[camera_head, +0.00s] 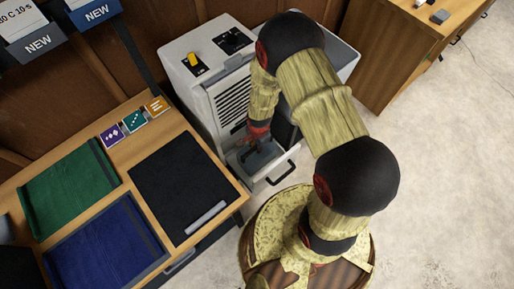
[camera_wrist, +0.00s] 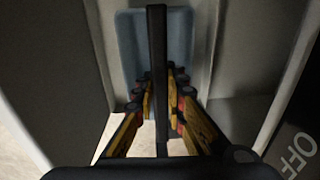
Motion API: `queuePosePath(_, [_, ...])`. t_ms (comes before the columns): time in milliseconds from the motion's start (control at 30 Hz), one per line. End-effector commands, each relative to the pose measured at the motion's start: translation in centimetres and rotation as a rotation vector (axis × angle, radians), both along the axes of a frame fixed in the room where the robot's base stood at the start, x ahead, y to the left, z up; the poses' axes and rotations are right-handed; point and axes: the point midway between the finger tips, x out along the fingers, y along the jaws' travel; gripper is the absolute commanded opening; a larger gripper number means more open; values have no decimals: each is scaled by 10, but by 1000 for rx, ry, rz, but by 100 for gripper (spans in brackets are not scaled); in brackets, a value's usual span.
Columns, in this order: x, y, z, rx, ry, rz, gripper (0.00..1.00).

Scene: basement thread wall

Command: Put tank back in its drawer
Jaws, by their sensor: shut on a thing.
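The tank (camera_head: 258,158) is a blue-grey container low at the front of the light grey appliance (camera_head: 222,92). It appears to sit within the open drawer (camera_head: 266,174), which has a black pull handle on its front. In the wrist view the tank (camera_wrist: 190,38) lies between pale walls, with a black bar running across it. My gripper (camera_wrist: 161,88) is shut on this bar, with a finger on each side. In the head view my gripper (camera_head: 257,137) is above the tank and partly hides it. Whether the tank rests fully on the drawer's floor cannot be seen.
A wooden table (camera_head: 235,190) with green, blue and black mats stands left of the drawer. A wooden cabinet (camera_head: 395,50) stands at the upper right. The pale floor (camera_head: 440,170) on the right is clear. "OFF" lettering shows on a surface at right in the wrist view.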

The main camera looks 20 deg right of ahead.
Motion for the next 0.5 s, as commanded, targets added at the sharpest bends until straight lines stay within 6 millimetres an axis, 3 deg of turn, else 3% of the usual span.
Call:
queuePosePath(200, [0,0,-3,0,1,0,0])
queuePosePath(233, [0,0,-3,0,1,0,13])
queuePosePath(500, [-1,0,-2,0,1,0,28])
